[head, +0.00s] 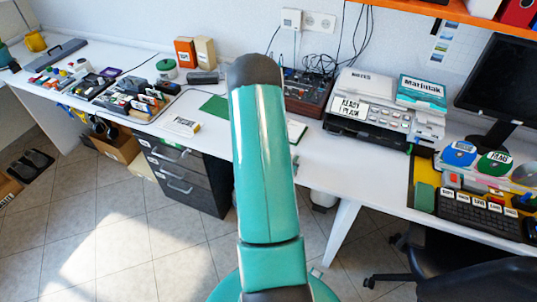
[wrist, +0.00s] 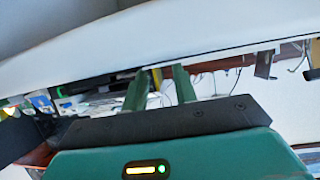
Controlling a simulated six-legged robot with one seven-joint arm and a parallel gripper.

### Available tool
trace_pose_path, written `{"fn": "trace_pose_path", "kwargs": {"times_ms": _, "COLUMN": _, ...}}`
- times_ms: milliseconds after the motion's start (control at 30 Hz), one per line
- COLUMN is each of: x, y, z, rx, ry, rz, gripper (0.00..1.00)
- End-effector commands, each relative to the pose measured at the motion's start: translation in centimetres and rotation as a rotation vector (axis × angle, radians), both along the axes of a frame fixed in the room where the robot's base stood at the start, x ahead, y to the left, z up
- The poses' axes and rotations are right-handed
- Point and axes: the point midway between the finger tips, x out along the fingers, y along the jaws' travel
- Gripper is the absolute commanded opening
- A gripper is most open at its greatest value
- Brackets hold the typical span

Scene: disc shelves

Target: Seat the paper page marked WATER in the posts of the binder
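A white page or card with dark print (head: 182,124) lies on the white desk left of my arm; its lettering is too small to read for sure. A flat green sheet or cover (head: 215,107) lies behind it, partly hidden by my arm. A white sheet with a dark edge (head: 297,131) shows just right of my arm; I cannot tell whether these two belong to one binder, and no posts can be made out. My gripper (wrist: 160,84) shows in the wrist view with its two green fingers apart and nothing visible between them. The head view does not show it.
The white desk (head: 325,157) runs across the room. A printer (head: 375,112) and monitor (head: 500,85) stand right, under an orange shelf (head: 480,14). Trays of small items (head: 135,98) stand left. Drawers (head: 180,175) are under the desk. An office chair (head: 470,265) is front right.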

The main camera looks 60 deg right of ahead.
Motion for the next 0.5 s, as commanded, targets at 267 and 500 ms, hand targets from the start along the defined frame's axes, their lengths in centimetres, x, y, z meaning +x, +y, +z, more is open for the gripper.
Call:
{"fn": "trace_pose_path", "kwargs": {"times_ms": 267, "x": 0.02, "y": 0.03, "z": 0.03, "rx": 0.000, "ry": 0.000, "rz": 0.000, "gripper": 0.00}}
{"fn": "trace_pose_path", "kwargs": {"times_ms": 500, "x": 0.03, "y": 0.04, "z": 0.05, "rx": 0.000, "ry": 0.000, "rz": 0.000, "gripper": 0.00}}
